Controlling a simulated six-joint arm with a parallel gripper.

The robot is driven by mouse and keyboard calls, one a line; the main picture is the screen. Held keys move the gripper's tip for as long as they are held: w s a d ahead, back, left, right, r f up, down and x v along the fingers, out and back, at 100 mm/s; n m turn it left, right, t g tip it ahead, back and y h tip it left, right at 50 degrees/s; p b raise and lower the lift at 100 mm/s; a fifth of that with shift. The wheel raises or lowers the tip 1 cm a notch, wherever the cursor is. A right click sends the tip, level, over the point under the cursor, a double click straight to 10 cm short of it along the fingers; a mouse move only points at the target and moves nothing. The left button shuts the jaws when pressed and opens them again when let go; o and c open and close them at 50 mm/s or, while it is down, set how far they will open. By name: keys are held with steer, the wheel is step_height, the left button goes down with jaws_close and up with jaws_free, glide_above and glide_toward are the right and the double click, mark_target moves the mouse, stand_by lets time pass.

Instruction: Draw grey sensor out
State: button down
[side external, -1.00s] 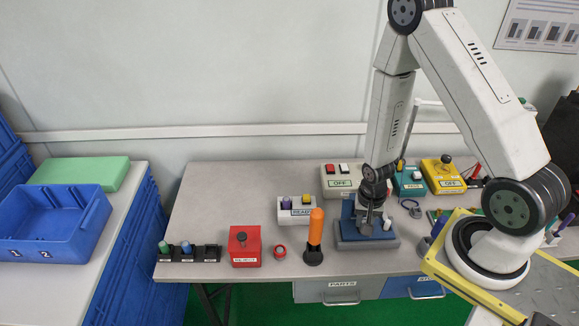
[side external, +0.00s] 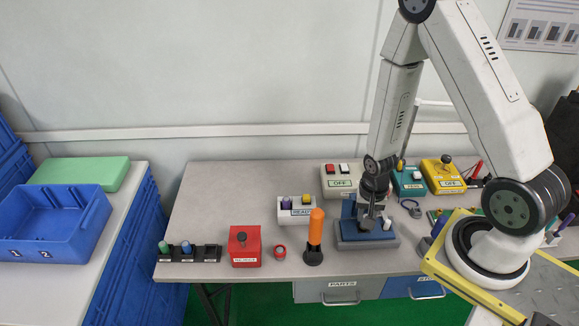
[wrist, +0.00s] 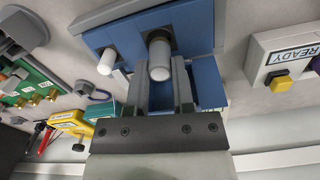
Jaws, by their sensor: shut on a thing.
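The grey sensor (wrist: 159,60) is a grey cylinder standing out of a dark round socket in the blue block (wrist: 205,35). My gripper (wrist: 168,75) is shut on it, one finger on each side. In the side view, my gripper (side external: 368,222) points down at the blue block (side external: 346,226), which sits on a grey base; the sensor is mostly hidden there by the fingers. How deep the sensor sits in its socket cannot be told. A white peg (wrist: 107,63) stands beside it on the same block, and also shows in the side view (side external: 387,224).
An orange-handled tool (side external: 316,228) stands upright left of the block. A white READY box (side external: 297,211) is behind it. A grey OFF box (side external: 341,180), a teal box (side external: 409,182) and a yellow box (side external: 442,176) stand behind. The front left of the bench holds a red box (side external: 244,247).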

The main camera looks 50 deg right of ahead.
steer(key=shift+r, duration=1.55)
